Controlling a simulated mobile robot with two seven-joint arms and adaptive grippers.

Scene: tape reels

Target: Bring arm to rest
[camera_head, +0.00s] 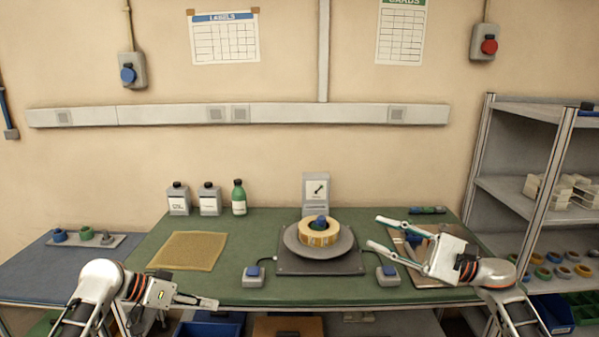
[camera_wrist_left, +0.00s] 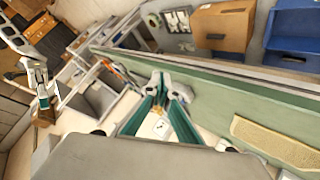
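My left gripper (camera_head: 214,303) is low at the front edge of the green bench (camera_head: 150,245), pointing right, and looks shut with nothing in it. In the left wrist view its fingers (camera_wrist_left: 168,85) converge with their tips close together. My right gripper (camera_head: 374,232) is open and empty, fingers spread and pointing left above the right part of the bench. A tan tape reel (camera_head: 317,238) lies on the round grey plate (camera_head: 294,244) in the middle of the bench, with a blue piece (camera_head: 320,222) at its centre. Neither gripper touches it.
A tan mat (camera_head: 188,250) lies left of the plate. Two grey boxes with blue buttons (camera_head: 253,276) (camera_head: 388,275) flank it. Bottles (camera_head: 239,198) stand at the back. A shelf (camera_head: 520,200) with several rings stands right. Bins (camera_head: 208,329) are below the front edge.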

